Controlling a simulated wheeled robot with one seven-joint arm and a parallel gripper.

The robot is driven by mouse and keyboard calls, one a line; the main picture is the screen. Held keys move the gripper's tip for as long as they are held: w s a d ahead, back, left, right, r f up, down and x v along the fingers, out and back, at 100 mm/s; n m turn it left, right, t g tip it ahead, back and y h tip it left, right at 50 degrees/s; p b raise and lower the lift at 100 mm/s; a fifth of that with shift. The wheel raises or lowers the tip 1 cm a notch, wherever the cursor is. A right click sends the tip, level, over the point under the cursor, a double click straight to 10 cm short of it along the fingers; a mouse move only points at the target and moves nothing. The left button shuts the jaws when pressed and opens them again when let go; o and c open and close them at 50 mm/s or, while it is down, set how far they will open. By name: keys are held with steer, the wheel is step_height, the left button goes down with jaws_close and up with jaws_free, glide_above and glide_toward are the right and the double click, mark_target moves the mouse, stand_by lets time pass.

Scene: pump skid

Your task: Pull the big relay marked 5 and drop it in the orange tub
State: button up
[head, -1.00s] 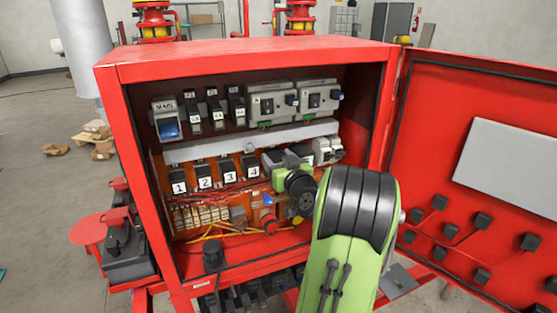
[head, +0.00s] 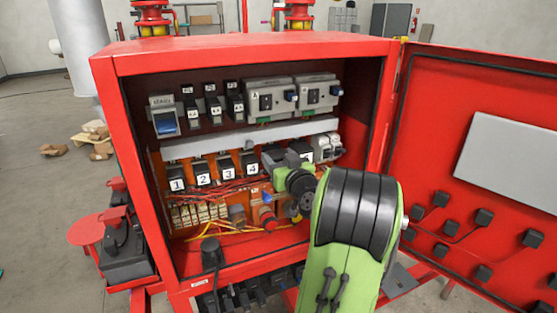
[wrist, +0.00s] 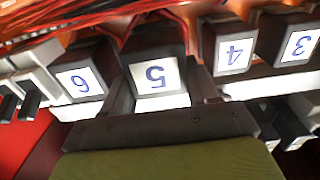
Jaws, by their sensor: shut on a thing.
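The big relay marked 5 (wrist: 155,80) is a dark block with a white label, upside down in the wrist view. My gripper (wrist: 164,98) is shut on it, one finger on each side. It looks larger and nearer the camera than its neighbours; I cannot tell whether it is still in its socket. In the head view my gripper (head: 272,158) is in the red cabinet at the lower relay row, and my arm hides most of relay 5. The orange tub is not in view.
Relay 4 (wrist: 236,52) and relay 6 (wrist: 80,82) flank it closely. Red wires (wrist: 70,20) run along the row. The red cabinet (head: 240,52) frames the space, with its open door (head: 450,110) at right. A grey rail (head: 215,144) runs above the relays.

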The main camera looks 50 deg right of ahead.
steer(key=shift+b+v, duration=1)
steer(key=shift+b, duration=0.05)
steer(key=shift+b+v, duration=1.65)
steer(key=shift+v, duration=0.1)
